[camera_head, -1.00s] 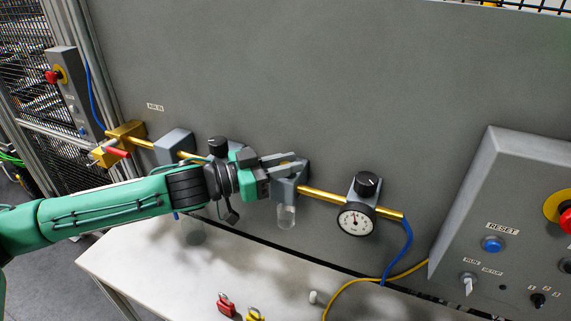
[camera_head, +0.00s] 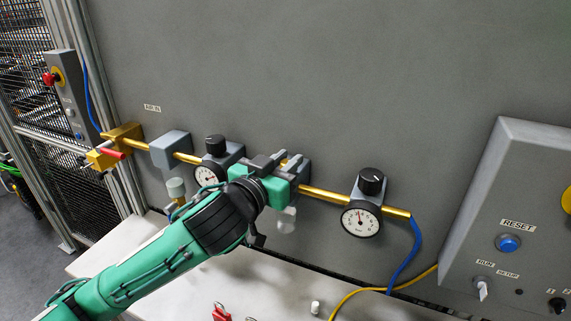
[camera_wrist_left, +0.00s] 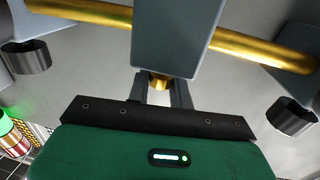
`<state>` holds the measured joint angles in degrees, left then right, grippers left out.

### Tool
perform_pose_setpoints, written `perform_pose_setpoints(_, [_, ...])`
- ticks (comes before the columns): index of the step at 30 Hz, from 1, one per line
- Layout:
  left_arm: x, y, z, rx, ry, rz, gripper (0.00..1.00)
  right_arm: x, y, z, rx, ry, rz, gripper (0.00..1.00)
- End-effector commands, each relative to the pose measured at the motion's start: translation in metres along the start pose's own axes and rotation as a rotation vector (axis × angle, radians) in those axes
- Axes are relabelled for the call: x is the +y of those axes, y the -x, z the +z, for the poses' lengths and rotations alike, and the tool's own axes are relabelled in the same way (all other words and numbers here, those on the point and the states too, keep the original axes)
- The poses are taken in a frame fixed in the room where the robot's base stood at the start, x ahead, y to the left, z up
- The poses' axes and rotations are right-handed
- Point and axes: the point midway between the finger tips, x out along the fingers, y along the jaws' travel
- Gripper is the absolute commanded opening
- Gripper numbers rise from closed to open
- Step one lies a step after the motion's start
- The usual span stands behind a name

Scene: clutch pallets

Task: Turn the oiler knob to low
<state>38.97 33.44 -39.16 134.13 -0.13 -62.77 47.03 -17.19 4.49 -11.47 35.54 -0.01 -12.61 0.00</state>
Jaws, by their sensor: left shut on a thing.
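The oiler is a grey block (camera_head: 303,171) on the brass air pipe, with a clear bowl (camera_head: 287,222) under it. In the left wrist view the grey block (camera_wrist_left: 177,38) fills the upper middle, and the small brass knob (camera_wrist_left: 159,82) shows at its near end. My left gripper (camera_head: 279,160) is at the top of the oiler. Its two dark fingers (camera_wrist_left: 160,92) are shut on the brass knob, one on each side. The gripper covers much of the block in the head view, and no marking for low can be read. My right gripper is out of view.
A regulator with black knob and gauge (camera_head: 212,150) stands left of the gripper, another (camera_head: 369,185) right of it. A brass valve with red handle (camera_head: 113,152) is at far left. A control box (camera_head: 515,190) juts out at right. The white table (camera_head: 265,290) lies below.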

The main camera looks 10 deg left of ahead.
Motion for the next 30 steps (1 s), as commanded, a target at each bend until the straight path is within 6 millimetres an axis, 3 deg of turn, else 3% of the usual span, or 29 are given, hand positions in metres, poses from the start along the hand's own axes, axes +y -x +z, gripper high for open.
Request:
perform_pose_setpoints(13, [0.002,-0.001,0.001,-0.003,0.007,-0.354,0.0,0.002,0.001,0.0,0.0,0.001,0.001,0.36])
perform_pose_setpoints(30, [0.001,-0.001,0.001,-0.001,-0.001,-0.723,0.0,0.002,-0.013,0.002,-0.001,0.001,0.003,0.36])
